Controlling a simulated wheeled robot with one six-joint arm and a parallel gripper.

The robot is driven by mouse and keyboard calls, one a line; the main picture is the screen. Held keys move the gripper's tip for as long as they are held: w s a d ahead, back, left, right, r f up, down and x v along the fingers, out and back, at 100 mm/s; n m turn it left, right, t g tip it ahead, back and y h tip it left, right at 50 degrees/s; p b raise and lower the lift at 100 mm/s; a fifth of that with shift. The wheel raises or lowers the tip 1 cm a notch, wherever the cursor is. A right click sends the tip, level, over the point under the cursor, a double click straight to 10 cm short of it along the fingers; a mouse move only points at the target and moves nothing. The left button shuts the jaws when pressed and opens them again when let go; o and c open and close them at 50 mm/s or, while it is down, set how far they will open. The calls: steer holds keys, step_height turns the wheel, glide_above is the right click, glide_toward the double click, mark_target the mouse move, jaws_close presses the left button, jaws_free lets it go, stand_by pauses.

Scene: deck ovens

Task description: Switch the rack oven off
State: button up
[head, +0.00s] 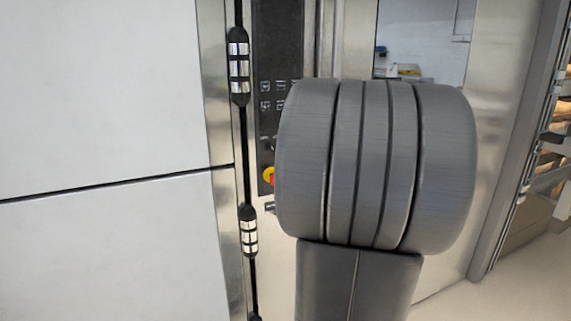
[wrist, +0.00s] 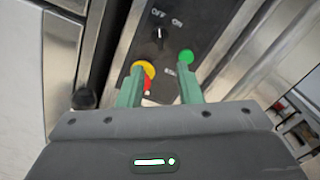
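The rack oven's dark control panel (head: 279,45) stands upright left of centre in the head view, its lower right part hidden by my arm. In the wrist view the panel (wrist: 205,35) carries a small black knob (wrist: 158,36) below the OFF and ON labels. Its white mark points roughly up in the picture; its exact setting is too small to tell. A green button (wrist: 186,56) sits right of the knob, and a yellow and red button (wrist: 146,69) lies below it. My gripper (wrist: 161,76) is open, its green fingers apart and empty in front of the panel's lower part.
Large pale door panels (head: 100,90) with black and metal hinges (head: 239,67) stand left of the panel. A steel door with a window (head: 420,40) is behind my arm. A rack (head: 553,135) stands at the far right, with open floor (head: 510,285) before it.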

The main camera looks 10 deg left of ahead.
steer(key=shift+v, duration=0.95)
steer(key=p+x, duration=0.1)
steer(key=x, duration=1.3)
steer(key=shift+s, duration=0.1)
steer(key=shift+s+d, duration=0.1)
